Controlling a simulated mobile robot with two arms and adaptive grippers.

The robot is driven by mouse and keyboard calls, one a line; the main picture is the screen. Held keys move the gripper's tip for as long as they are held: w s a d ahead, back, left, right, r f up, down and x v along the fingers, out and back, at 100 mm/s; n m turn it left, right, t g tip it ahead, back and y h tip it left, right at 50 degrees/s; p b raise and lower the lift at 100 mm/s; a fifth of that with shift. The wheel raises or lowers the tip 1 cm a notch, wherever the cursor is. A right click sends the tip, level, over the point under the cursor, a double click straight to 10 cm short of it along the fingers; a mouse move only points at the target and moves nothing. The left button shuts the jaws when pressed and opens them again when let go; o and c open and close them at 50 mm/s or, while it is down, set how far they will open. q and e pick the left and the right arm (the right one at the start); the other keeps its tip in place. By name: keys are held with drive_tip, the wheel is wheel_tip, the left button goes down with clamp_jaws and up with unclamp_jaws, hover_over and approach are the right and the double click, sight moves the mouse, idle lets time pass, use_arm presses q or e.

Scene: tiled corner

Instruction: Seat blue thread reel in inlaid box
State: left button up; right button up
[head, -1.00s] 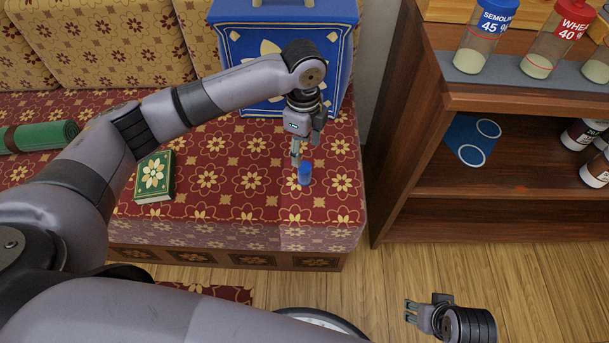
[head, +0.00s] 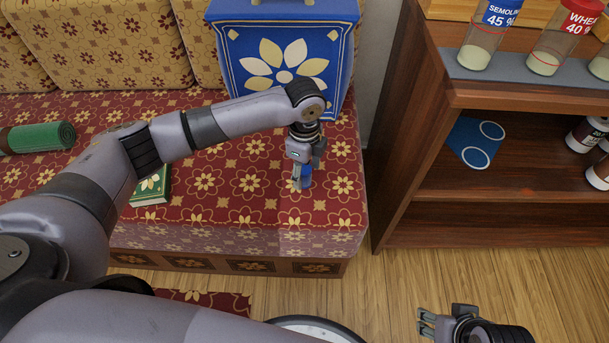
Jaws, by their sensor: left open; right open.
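The small blue thread reel (head: 306,176) stands upright on the red patterned seat, near its right end. My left gripper (head: 300,179) is open and pointing down right at the reel, its fingers partly covering it; I cannot tell if they touch it. A blue box with a cream flower inlay (head: 283,50) stands behind on the seat, against the backrest; it looks like the inlaid box, and its inside is not visible. My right gripper (head: 424,324) is open and empty, low over the wooden floor.
A green book with a flower cover (head: 152,187) lies on the seat, partly behind my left arm. A rolled green mat (head: 38,137) lies at the far left. A wooden shelf (head: 500,190) with jars stands at the right, a blue card (head: 476,141) inside.

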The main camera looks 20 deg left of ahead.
use_arm(q)
drive_tip(key=shift+c, duration=0.4)
drive_tip(key=c, duration=0.9)
drive_tip(key=shift+c, duration=0.2)
